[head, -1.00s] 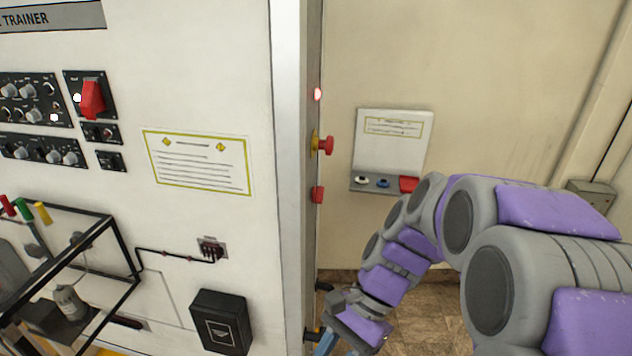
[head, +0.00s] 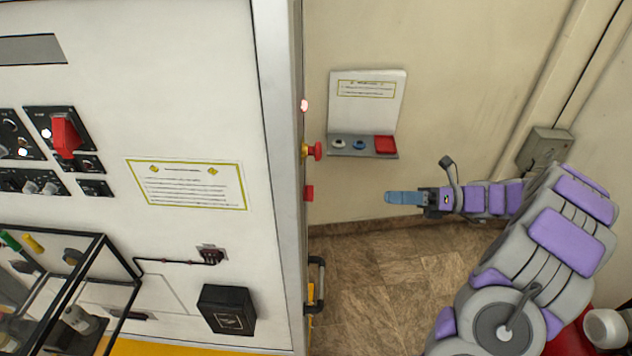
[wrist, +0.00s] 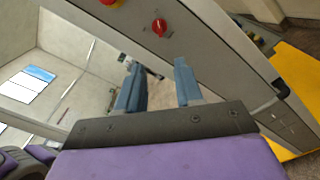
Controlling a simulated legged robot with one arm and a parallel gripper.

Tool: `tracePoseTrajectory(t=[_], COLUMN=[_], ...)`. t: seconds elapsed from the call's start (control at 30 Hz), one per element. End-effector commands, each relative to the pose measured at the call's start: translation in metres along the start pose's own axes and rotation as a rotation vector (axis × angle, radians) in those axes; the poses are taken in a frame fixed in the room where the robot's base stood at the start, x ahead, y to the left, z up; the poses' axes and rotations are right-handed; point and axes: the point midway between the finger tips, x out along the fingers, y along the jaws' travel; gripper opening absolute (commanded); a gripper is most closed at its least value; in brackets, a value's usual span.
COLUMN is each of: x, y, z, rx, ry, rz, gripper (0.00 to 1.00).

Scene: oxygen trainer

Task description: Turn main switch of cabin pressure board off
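A red rotary switch (head: 308,193) sits on the narrow side face of the white cabinet. In the wrist view the red switch (wrist: 159,27) shows as a round knob on a grey panel, just beyond my fingertips. A red push button (head: 317,151) on a yellow base is above it, with a lit red lamp (head: 304,105) higher up. No readable label tells which board is the cabin pressure board. My gripper (head: 392,198) points left toward the side face, with a gap to the switch. In the wrist view my gripper (wrist: 154,66) has its two blue fingers apart and empty.
A small wall board (head: 365,112) with two knobs and a red block is above my gripper. A red lever (head: 66,135) and several dials are on the cabinet front (head: 190,90). A handle (head: 316,285) sticks out low on the side face. Brown floor (head: 390,290) is clear.

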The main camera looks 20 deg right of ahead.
Motion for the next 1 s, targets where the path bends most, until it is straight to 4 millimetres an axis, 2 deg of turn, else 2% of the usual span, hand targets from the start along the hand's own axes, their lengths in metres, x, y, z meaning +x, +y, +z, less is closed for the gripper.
tracePoseTrajectory(t=[0.07,0.17,0.4,0.5,0.87,1.0], x=[0.000,0.016,0.080,0.099,0.139,0.163], y=[-0.001,0.002,0.010,0.009,0.000,0.001], z=[0.002,0.002,-0.003,-0.002,0.004,0.003], rx=[0.008,0.007,0.005,0.002,0.009,0.008], ry=[-0.011,-0.007,0.010,0.010,-0.008,-0.006], rz=[-0.001,-0.005,-0.010,-0.014,0.001,0.000], gripper=[0.36,0.36,0.36,0.36,0.36,0.36])
